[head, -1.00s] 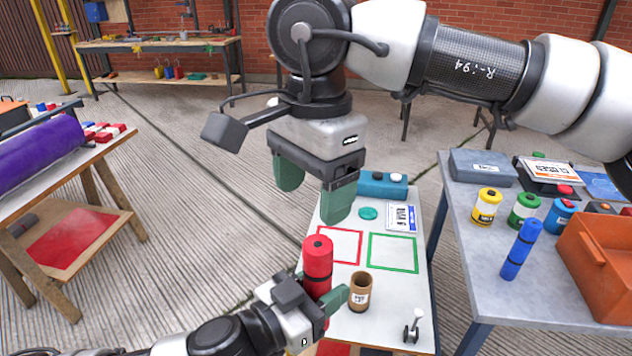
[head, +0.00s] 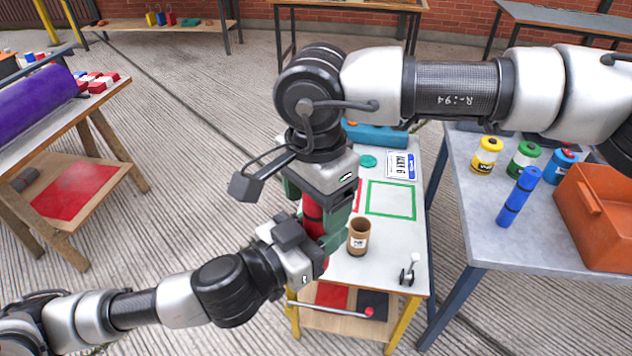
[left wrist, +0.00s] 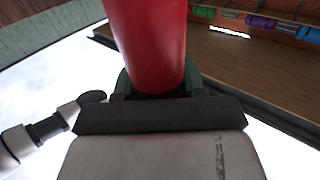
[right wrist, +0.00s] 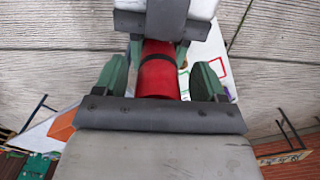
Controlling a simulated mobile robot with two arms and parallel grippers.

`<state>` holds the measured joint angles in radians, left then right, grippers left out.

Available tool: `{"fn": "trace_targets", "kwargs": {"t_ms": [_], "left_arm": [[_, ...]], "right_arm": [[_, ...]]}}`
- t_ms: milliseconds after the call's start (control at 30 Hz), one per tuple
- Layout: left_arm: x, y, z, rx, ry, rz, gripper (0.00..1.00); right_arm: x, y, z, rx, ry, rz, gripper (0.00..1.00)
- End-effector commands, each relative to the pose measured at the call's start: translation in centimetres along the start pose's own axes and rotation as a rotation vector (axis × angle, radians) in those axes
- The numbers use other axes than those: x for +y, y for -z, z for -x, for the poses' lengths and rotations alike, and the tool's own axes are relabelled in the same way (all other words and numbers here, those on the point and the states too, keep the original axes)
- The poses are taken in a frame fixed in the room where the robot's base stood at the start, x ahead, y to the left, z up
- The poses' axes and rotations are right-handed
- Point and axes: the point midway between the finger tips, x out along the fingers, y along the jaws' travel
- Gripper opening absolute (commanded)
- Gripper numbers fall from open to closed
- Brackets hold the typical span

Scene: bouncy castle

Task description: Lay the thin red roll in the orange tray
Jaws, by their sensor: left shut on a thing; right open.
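The thin red roll (head: 313,218) stands roughly upright over the near left side of the white table, with a black band near its upper part. My left gripper (head: 322,252) is shut on its lower part; the roll also fills the top middle of the left wrist view (left wrist: 148,45). My right gripper (head: 315,204) is open from above, its green fingers on either side of the roll's upper part. In the right wrist view the roll (right wrist: 158,78) shows between the fingers, with gaps at both sides. The orange tray (head: 607,218) is at the right edge, on the grey table.
A brown cardboard tube (head: 358,238) stands close right of the roll. A gap separates the two tables.

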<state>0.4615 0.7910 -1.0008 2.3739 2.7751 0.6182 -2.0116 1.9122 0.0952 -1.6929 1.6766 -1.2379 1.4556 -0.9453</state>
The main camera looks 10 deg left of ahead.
Motion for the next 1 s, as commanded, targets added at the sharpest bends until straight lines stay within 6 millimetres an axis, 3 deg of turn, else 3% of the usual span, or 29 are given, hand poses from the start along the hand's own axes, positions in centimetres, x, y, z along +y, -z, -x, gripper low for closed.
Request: {"fn": "trace_targets", "kwargs": {"t_ms": [267, 600, 633, 667, 800, 1000], "left_arm": [[0.0, 0.04, 0.0, 0.001, 0.0, 0.0, 0.14], [0.05, 0.04, 0.01, 0.001, -0.002, -0.001, 0.14], [0.06, 0.04, 0.01, 0.001, -0.002, -0.001, 0.44], [0.07, 0.05, 0.01, 0.001, -0.002, -0.001, 0.48], [0.04, 0.04, 0.01, 0.001, -0.001, 0.0, 0.7], [0.02, 0.02, 0.0, 0.0, -0.001, 0.0, 0.71]], "right_arm": [[-0.01, -0.02, -0.08, 0.0, 0.0, 0.0, 0.68], [-0.04, -0.03, -0.04, 0.0, 0.002, 0.001, 0.16], [-0.05, -0.03, -0.01, -0.001, 0.002, 0.0, 0.15], [-0.06, -0.03, -0.01, -0.001, 0.003, 0.0, 0.11], [-0.05, -0.03, -0.01, 0.0, 0.002, 0.0, 0.1], [-0.03, -0.02, -0.02, 0.0, 0.002, 0.0, 0.1]]}}
